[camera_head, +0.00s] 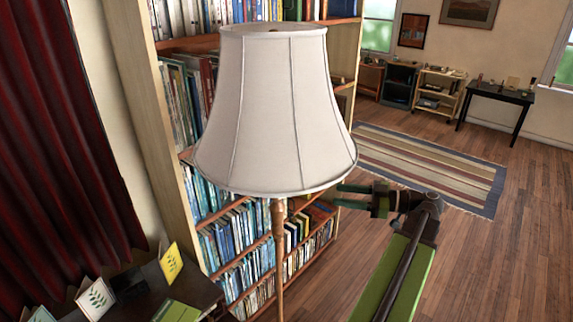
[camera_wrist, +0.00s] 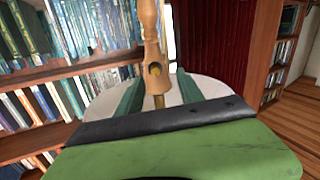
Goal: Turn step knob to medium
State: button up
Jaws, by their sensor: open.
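A floor lamp with a cream shade (camera_head: 275,110) and a turned wooden pole (camera_head: 279,245) stands in front of the bookcase. In the wrist view the wooden pole (camera_wrist: 150,25) comes down from the top, with a small round brownish detail (camera_wrist: 154,70) that looks like the knob; its setting cannot be read. The pale shade (camera_wrist: 102,104) lies behind and below it there, so this view looks upside down. My gripper (camera_head: 342,189) is open, just right of the shade's lower rim. In the wrist view its green fingers (camera_wrist: 158,78) stand either side of the knob area, apparently empty.
A tall bookcase (camera_head: 160,130) stands close behind the lamp. A dark table (camera_head: 205,293) with cards and a green book is at lower left, below a red curtain (camera_head: 60,130). A striped rug (camera_head: 430,165) and open wooden floor (camera_head: 480,260) lie to the right.

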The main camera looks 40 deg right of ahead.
jog(key=s+d+r+t, duration=0.1)
jog(key=s+d+r, duration=0.1)
jog(key=s, duration=0.1)
jog(key=x, duration=1.7)
jog(key=shift+w+n, duration=0.4)
jog(key=shift+w, duration=0.1)
jog(key=shift+d, duration=0.1)
jog(key=shift+c, duration=0.2)
grip_shut()
jog(key=shift+d, duration=0.1)
